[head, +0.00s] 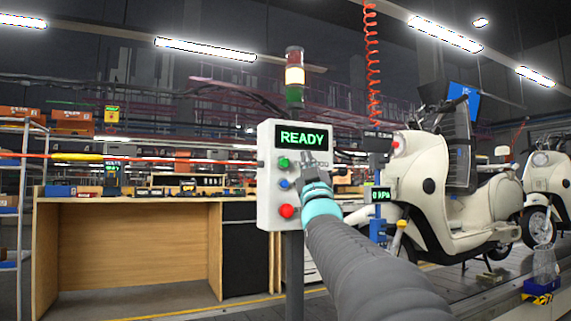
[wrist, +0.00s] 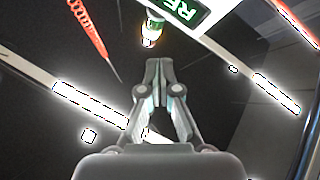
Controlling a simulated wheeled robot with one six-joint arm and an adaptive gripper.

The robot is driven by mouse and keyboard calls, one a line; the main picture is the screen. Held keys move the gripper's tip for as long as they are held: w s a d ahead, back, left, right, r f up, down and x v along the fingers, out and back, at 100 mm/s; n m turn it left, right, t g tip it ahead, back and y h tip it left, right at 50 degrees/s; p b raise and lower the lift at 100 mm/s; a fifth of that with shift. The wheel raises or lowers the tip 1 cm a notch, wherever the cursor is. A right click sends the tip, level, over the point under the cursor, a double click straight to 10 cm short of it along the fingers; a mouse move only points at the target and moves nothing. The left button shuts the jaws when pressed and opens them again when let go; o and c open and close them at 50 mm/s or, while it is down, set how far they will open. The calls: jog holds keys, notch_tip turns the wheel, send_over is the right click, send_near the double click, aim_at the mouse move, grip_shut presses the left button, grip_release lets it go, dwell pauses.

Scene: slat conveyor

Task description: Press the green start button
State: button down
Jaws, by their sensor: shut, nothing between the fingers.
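The green start button (head: 283,162) is on the front of a white control box (head: 265,208), below a lit display (head: 303,137) that reads READY. A blue button (head: 284,184) and a red button (head: 287,211) sit below it. My gripper (head: 307,158) is in front of the box, just right of the green button and below the display. I cannot tell how far it is from the panel. In the wrist view my gripper (wrist: 159,66) is shut and empty, and part of the display (wrist: 185,10) shows at the top. The green button is out of that view.
A signal tower (head: 295,76) with a lit middle lamp stands on the box. A wooden workbench (head: 130,200) is at the left. Cream scooters (head: 435,190) stand at the right, with a red coiled hose (head: 372,60) hanging above. The floor at lower left is clear.

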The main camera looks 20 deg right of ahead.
aim_at(289, 164)
jog(key=shift+w, duration=0.1)
jog(key=shift+w+a+p, duration=0.15)
jog(key=shift+w+p, duration=2.4)
jog(key=shift+w, duration=1.8)
jog(key=shift+w+f, duration=0.1)
jog(key=shift+w, duration=0.05)
jog(key=shift+w, duration=0.3)
